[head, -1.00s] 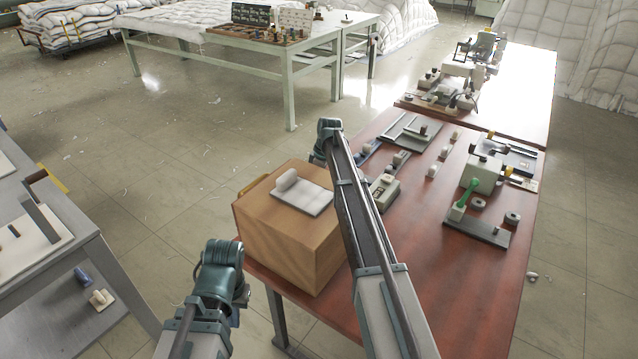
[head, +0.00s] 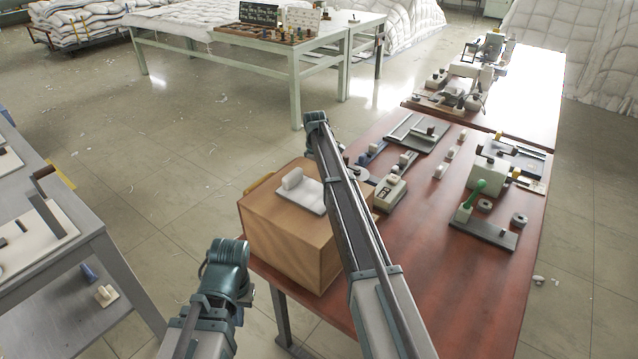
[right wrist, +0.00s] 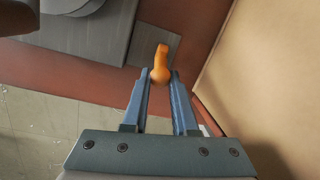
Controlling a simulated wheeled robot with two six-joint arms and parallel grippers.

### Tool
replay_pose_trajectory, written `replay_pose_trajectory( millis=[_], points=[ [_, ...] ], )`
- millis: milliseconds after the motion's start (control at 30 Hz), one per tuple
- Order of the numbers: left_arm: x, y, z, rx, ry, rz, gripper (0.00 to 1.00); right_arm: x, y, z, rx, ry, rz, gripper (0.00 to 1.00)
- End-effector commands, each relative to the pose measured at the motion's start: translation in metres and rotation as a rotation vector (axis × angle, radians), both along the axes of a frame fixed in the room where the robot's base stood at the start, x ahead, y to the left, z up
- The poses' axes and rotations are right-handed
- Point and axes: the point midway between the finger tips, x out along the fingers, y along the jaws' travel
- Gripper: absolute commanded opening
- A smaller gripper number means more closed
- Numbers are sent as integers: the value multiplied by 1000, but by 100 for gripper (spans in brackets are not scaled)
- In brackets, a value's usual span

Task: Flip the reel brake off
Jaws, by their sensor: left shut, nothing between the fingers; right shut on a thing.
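A small orange lever (right wrist: 160,65) with a rounded knob stands between the fingertips of my right gripper (right wrist: 160,82) in the right wrist view. The gripper is shut on the knob. The lever is beside a grey plate (right wrist: 105,40) with a round grey reel part (right wrist: 75,4) at the picture's top edge. In the head view a grey disc (head: 358,173) shows partly behind my right arm; the lever and right fingers are hidden there. My left gripper (head: 243,291) is low at the left, off the table's near edge, shut and empty; its fingers are hard to make out.
A cardboard box (head: 290,245) with a white piece on top stands close to the right gripper. A grey bench (head: 85,265) stands at the left.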

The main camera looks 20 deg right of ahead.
Motion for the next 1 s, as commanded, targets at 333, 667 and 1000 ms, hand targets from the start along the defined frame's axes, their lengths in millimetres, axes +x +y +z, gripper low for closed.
replay_pose_trajectory(
  millis=[333,667,1000],
  points=[
    [0,0,0,0,0,0,0,0,0,0,1,1,1,56],
    [0,0,4,0,0,0,0,0,0,4,1,-1,1,56],
    [0,0,38,0,0,0,0,5,1,38,1,-1,1,56]
  ],
)
